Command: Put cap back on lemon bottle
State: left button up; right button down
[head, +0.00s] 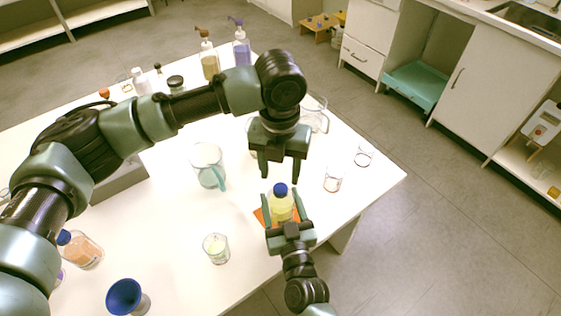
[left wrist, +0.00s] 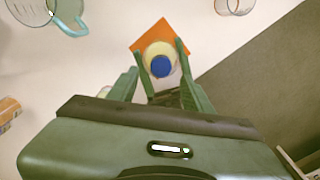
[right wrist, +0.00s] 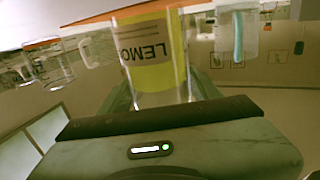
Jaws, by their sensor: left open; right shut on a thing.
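The lemon bottle (head: 280,208), clear with yellow contents, stands upright at the table's front edge, by an orange square (head: 259,217). My right gripper (head: 282,215) is shut around the bottle's body. My left gripper (head: 282,172) is open and empty, pointing down above the cap, apart from it.
A pitcher with a blue handle (head: 207,166) and a small beaker (head: 216,248) stand left of the bottle. Empty glass beakers (head: 333,180) (head: 363,156) stand to the right. A blue funnel (head: 125,295) and an orange-filled bottle (head: 82,250) are at the lower left. Pump bottles (head: 208,58) stand at the back.

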pick_arm(q)
jog(key=n, duration=0.4)
jog(key=shift+r+n, duration=0.15)
jog(key=shift+n, duration=0.15)
jog(key=n, duration=0.4)
jog(key=shift+r, duration=0.2)
jog(key=n, duration=0.7)
jog(key=shift+r, duration=0.25)
jog(key=n, duration=0.4)
jog(key=shift+r+n, duration=0.15)
jog(key=shift+n, duration=0.15)
jog(key=n, duration=0.4)
jog(key=shift+r, duration=0.2)
jog(key=n, duration=0.4)
jog(key=shift+r, duration=0.15)
jog(key=n, duration=0.4)
jog(key=shift+d+r, duration=0.1)
jog(key=shift+r, duration=0.05)
